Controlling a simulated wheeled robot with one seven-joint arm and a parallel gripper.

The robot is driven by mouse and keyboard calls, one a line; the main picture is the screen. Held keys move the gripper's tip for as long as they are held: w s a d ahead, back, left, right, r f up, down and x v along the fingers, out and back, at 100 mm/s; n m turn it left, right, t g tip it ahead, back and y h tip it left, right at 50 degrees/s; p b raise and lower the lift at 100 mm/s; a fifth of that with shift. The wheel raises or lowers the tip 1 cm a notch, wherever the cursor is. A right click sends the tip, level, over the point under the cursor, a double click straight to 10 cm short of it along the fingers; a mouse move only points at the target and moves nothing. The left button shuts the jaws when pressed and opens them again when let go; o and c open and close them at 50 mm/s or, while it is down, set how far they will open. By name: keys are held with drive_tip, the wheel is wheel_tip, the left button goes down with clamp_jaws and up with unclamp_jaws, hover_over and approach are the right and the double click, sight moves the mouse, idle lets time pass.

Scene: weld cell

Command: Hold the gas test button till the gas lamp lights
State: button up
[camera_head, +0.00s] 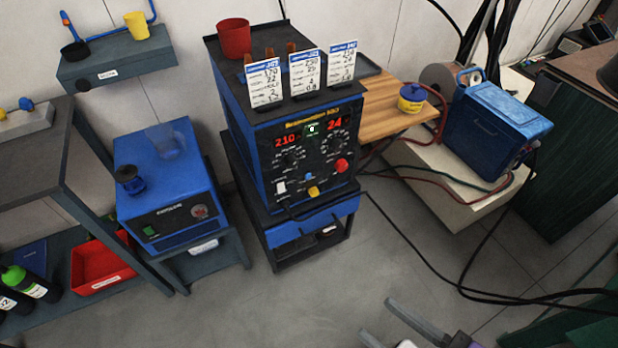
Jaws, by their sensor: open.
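The blue and black welding machine (308,150) stands in the middle on a dark cart. Lower on the panel are a white rocker switch (280,187), a small blue button (308,175), a yellow knob or button (313,191) and a red one (341,165). The labels are too small to tell which is the gas test button or the gas lamp. My gripper (376,317) is open and empty at the bottom edge, well below and apart from the panel.
Three white cards (304,73) and a red cup (234,38) stand on the machine. A blue unit (165,185) is left, a wooden shelf (385,108) and blue case (497,125) right. Dark cables (420,258) cross the floor at right. Floor before the cart is clear.

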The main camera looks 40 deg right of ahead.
clamp_jaws()
idle(1.5)
